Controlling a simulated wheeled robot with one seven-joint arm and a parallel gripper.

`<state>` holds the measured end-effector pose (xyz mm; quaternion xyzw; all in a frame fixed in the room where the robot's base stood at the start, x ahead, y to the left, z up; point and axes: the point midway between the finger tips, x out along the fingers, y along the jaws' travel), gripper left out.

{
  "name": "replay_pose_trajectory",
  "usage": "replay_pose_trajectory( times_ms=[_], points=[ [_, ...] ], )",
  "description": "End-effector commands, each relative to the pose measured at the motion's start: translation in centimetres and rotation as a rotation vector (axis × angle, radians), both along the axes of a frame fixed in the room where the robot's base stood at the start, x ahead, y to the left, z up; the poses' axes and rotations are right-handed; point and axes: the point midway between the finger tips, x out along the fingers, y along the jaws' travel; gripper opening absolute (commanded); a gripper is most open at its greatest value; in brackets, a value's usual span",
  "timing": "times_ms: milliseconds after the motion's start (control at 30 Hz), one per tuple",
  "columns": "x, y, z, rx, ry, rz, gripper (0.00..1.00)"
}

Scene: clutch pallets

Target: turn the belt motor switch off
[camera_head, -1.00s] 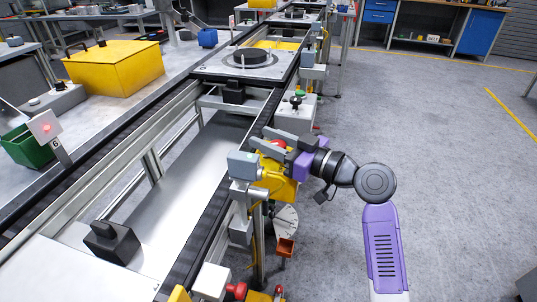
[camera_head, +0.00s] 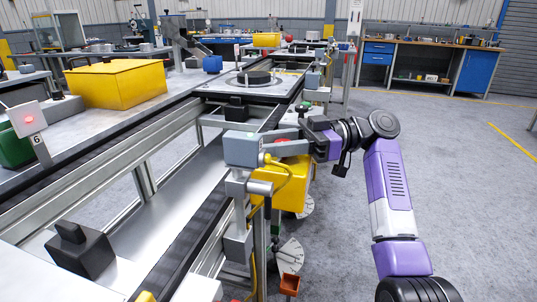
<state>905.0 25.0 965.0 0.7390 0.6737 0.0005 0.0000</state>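A yellow box (camera_head: 286,193) with a red part (camera_head: 281,140) on top hangs at the near right side of the conveyor; it looks like the belt motor switch, but no label is readable. My gripper (camera_head: 280,141) reaches over it from the right. Its two grey fingers are apart, one on the far side and one on the near side of the red part. Whether they touch it I cannot tell. The fingertips and the switch's setting are partly hidden behind a grey box (camera_head: 245,149).
The grey box with its yellow cable stands on a post close to my fingertips. The black conveyor belt (camera_head: 187,243) runs along the left. A yellow bin (camera_head: 116,84) sits on the bench. The floor at right (camera_head: 460,170) is clear.

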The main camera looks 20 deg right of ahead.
Motion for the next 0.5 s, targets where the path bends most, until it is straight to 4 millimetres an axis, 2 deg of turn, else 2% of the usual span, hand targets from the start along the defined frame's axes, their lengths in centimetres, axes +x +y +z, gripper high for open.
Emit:
replay_pose_trajectory(
  times_ms=[200, 500],
  points=[
    [-0.38, 0.08, -0.20, -0.001, 0.000, 0.144, 0.00],
    [-0.72, 0.09, -0.10, -0.001, 0.001, 0.248, 0.00]
  ],
)
